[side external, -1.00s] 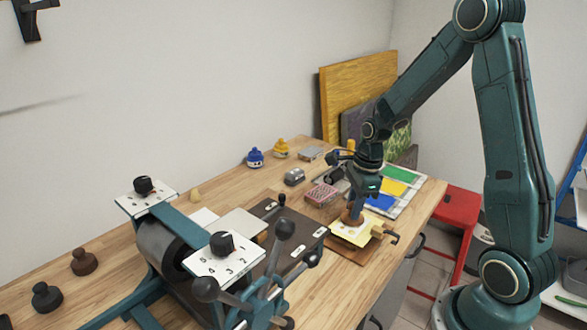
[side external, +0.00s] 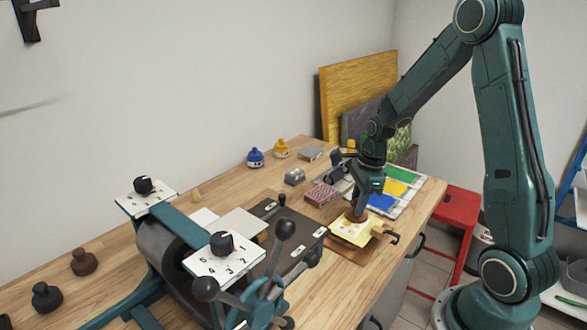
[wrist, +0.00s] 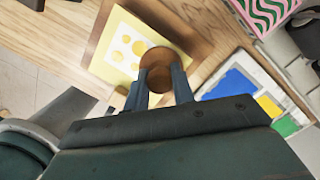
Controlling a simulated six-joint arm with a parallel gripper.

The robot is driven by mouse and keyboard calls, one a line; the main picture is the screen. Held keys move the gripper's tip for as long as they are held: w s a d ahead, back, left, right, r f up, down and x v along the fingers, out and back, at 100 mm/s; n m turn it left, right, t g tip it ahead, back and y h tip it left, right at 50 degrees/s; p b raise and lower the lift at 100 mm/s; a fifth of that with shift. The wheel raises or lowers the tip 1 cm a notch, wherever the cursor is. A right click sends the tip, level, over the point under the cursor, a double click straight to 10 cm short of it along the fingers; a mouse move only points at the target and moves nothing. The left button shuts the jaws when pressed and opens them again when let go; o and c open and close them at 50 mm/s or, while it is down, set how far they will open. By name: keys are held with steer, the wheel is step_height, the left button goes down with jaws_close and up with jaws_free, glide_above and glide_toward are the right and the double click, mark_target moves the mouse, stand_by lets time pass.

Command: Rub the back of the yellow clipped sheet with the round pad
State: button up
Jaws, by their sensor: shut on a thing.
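The yellow sheet (side external: 347,236) lies on a brown board at the front edge of the bench. In the wrist view the sheet (wrist: 113,75) shows a pale panel with yellow round spots. A clamp (side external: 383,234) sits at the sheet's front right edge. The round brown pad (wrist: 158,62) is held between the fingers of my gripper (wrist: 160,80), which is shut on it. In the side view my gripper (side external: 359,210) points down with the pad at the sheet's far edge. The pad covers part of the sheet; I cannot tell whether they touch.
A palette with blue, yellow and green patches (side external: 398,190) lies just right of my gripper. A pink patterned block (side external: 321,194) lies behind left. A press with a roller (side external: 180,250) fills the left front. A red stool (side external: 457,213) stands beyond the bench edge.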

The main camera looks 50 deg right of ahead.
steer(key=shift+s, duration=0.15)
steer(key=shift+s, duration=0.45)
steer(key=shift+a, duration=0.1)
steer(key=shift+a, duration=0.95)
steer(key=shift+a, duration=0.2)
steer(key=shift+a, duration=0.8)
steer(key=shift+a, duration=0.2)
steer(key=shift+a, duration=0.8)
